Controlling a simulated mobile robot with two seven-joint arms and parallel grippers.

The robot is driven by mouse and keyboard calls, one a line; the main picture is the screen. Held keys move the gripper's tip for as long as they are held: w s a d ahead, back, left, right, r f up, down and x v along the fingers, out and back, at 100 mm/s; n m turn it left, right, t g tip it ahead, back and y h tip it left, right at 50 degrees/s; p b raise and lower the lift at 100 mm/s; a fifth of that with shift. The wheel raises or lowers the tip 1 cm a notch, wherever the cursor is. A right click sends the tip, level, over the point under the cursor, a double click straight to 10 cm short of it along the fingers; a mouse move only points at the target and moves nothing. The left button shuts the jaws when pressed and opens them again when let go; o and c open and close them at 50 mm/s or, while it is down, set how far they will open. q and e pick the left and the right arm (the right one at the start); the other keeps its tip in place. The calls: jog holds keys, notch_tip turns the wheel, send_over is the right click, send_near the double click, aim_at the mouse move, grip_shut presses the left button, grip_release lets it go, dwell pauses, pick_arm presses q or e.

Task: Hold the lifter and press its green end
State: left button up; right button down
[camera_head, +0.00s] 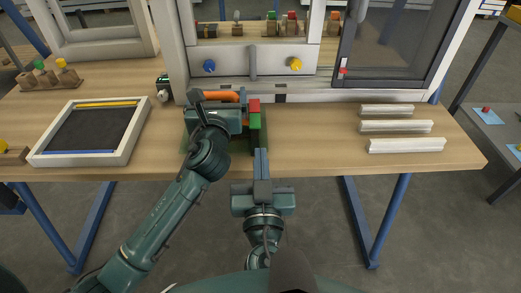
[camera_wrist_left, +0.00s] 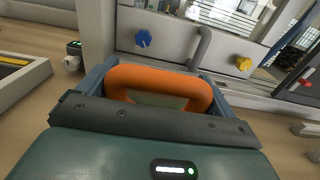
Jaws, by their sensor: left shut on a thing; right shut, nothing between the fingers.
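The lifter has an orange handle (camera_head: 226,95), with a red block (camera_head: 254,105) and a green end (camera_head: 255,122) to its right. It is at the back middle of the table, before the grey frame. My left gripper (camera_head: 222,103) is shut on the orange handle, which also shows in the left wrist view (camera_wrist_left: 160,76). My left gripper hides much of the lifter's body. My right gripper (camera_head: 261,152) is shut and empty. Its fingers point away from me, with their tips just in front of the green end; I cannot tell whether they touch it.
The grey container frame (camera_head: 285,57) has a blue knob (camera_head: 209,66) and a yellow knob (camera_head: 295,64). A dark framed tray (camera_head: 130,148) lies at left. Several pale metal profiles (camera_head: 405,146) lie at right. The table (camera_head: 320,140) is clear between the right gripper and the profiles.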

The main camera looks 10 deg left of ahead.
pick_arm(q)
jog(key=o, duration=0.9)
jog(key=shift+s, duration=0.1)
